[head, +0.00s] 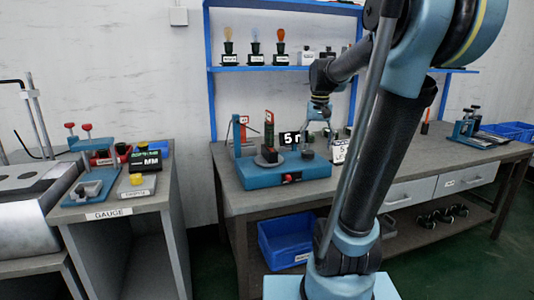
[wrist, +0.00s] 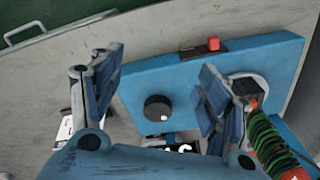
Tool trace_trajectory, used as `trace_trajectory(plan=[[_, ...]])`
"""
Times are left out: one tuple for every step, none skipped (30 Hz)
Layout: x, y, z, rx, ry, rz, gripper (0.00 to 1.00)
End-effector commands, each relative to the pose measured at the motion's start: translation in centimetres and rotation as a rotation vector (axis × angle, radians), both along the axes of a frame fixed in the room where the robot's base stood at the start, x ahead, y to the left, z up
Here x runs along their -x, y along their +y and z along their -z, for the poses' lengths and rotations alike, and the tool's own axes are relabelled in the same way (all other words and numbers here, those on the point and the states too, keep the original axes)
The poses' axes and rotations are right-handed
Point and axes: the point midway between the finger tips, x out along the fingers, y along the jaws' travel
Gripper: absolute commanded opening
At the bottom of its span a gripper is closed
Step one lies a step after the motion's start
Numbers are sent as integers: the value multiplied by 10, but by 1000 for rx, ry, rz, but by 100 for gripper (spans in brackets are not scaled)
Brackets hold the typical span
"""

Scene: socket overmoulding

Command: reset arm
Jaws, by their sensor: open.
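My gripper (head: 320,106) hangs above the bench at the back of the blue test fixture (head: 262,178). In the wrist view my gripper (wrist: 160,62) has its two fingers spread wide apart, with nothing between them. Below the fingers the blue fixture (wrist: 150,82) shows with a black knob (wrist: 158,108) and a red button (wrist: 213,44). My arm reaches up and across the right half of the head view and hides part of the bench.
A red-and-green coil (wrist: 268,140) is close beside the right finger. A shelf (head: 285,68) with bulbs stands behind. A blue bin (head: 286,238) sits under the bench. A gauge stand (head: 118,211) is at left. Blue trays (head: 510,131) are at far right.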

Motion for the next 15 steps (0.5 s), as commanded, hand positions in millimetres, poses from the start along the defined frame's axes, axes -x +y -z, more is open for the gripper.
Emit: trace_trajectory(plan=[[16,0,7,1,-6,-8,69],[24,-1,11,2,-11,-14,69],[34,-1,17,2,-17,-22,69],[42,-1,21,2,-21,-28,69],[50,-1,26,3,-25,-34,69],[60,-2,32,4,-30,-41,69],[68,-2,37,5,-33,-47,69],[75,-2,42,6,-37,-54,69],[85,-2,49,6,-43,-61,69],[92,-2,54,7,-48,-67,69],[99,-3,59,7,-52,-72,69],[109,-3,67,9,-57,-81,69],[116,-3,73,10,-61,-87,69],[123,-3,79,11,-65,-91,69],[132,-3,87,11,-70,-99,69]])
